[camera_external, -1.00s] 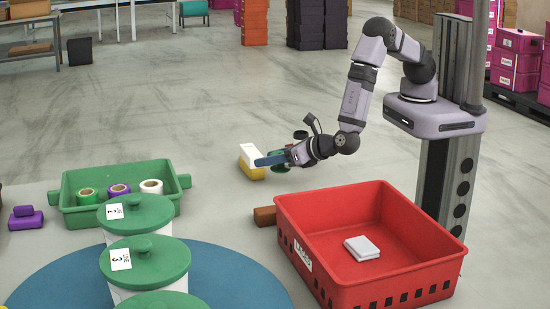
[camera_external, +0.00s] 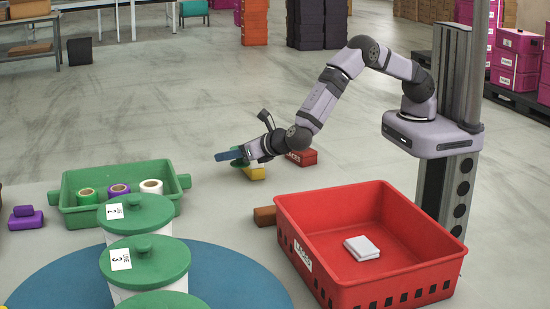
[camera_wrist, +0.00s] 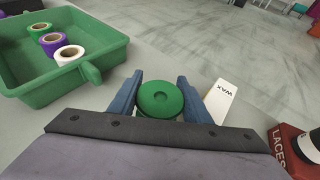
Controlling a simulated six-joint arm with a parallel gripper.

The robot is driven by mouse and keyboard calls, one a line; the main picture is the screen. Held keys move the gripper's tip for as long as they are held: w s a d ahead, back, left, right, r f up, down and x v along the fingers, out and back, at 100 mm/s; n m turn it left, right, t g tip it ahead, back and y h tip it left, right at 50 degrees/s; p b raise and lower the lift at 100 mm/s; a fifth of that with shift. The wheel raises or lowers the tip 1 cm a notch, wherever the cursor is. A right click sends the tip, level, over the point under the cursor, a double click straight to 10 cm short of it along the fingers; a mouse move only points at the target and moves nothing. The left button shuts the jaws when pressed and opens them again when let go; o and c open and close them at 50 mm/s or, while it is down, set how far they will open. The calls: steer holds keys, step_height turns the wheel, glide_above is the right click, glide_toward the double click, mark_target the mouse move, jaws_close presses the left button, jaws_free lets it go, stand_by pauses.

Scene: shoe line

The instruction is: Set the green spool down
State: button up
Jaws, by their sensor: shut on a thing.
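My gripper (camera_external: 230,156) is shut on a green round object with a sunken disc in its top, seen in the wrist view (camera_wrist: 160,98) between the blue fingers. In the external view the object is mostly hidden by the gripper. I hold it left of the arm, near the yellow block; whether it touches the floor I cannot tell. Another green spool (camera_external: 87,195), with an open core, stands in the green tray (camera_external: 75,215) beside a purple spool (camera_external: 119,191) and a white spool (camera_external: 151,187). They also show in the wrist view.
A white WAX box (camera_wrist: 219,101) lies right of the held object. A yellow block (camera_external: 253,173) and a red LACES box (camera_external: 301,158) stand near the gripper. A red crate (camera_external: 370,285) and green-lidded tubs (camera_external: 137,213) stand in front. Floor between tray and gripper is clear.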

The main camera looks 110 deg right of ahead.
steer(key=w+d+b, duration=0.5)
steer(key=w+d, duration=0.2)
steer(key=d, duration=0.2)
step_height(320, 180, up, 3)
steer(key=b, duration=0.2)
glide_above(191, 169)
steer(key=shift+a+f+b, duration=0.2)
steer(key=shift+f+b, duration=0.95)
steer(key=shift+f, duration=3.95)
steer(key=shift+f, duration=0.2)
steer(key=o, duration=1)
steer(key=shift+r, duration=0.1)
